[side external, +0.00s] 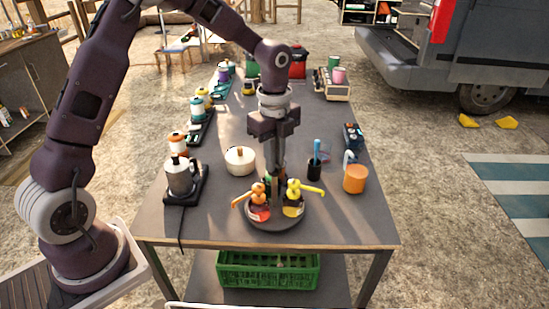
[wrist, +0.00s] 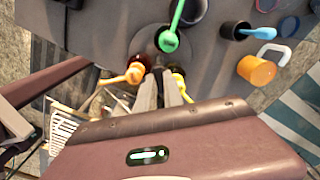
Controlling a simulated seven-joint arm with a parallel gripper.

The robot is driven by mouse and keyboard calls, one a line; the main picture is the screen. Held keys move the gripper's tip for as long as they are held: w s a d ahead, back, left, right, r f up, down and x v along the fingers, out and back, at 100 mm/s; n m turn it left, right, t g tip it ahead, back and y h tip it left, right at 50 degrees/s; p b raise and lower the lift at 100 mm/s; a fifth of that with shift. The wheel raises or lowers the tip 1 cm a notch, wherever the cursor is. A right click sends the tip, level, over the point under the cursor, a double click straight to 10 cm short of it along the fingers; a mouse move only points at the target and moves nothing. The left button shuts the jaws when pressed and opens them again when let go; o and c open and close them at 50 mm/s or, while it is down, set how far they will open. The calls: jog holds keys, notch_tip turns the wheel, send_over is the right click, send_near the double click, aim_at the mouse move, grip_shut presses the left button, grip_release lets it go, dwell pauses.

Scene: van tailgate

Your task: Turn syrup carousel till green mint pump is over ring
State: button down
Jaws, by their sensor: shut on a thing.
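The round dark syrup carousel (side external: 275,223) sits at the near end of the grey table. A bottle with an orange pump (side external: 258,190) stands at its front left and one with a yellow pump (side external: 298,187) at its front right. In the wrist view the green mint pump (wrist: 170,38) is at the top of the carousel, with its spout pointing up and away from my gripper. In the side view it is mostly hidden behind my fingers. My gripper (side external: 275,176) points down at the carousel's middle, shut on its centre post, which the fingers mostly hide. I cannot make out the ring.
A moka pot (side external: 181,175) on a dark burner stands left of the carousel, with a cream pot (side external: 240,160) behind. A black cup (side external: 314,170) with a blue spoon and an orange mug (side external: 355,180) stand at right. A green crate (side external: 268,270) is on the lower shelf.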

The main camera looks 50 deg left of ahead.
jog(key=shift+m, duration=1.1)
jog(key=c, duration=1.5)
grip_release()
jog(key=shift+o, duration=0.2)
notch_tip(320, 180, up, 7)
jog(key=shift+r, duration=0.1)
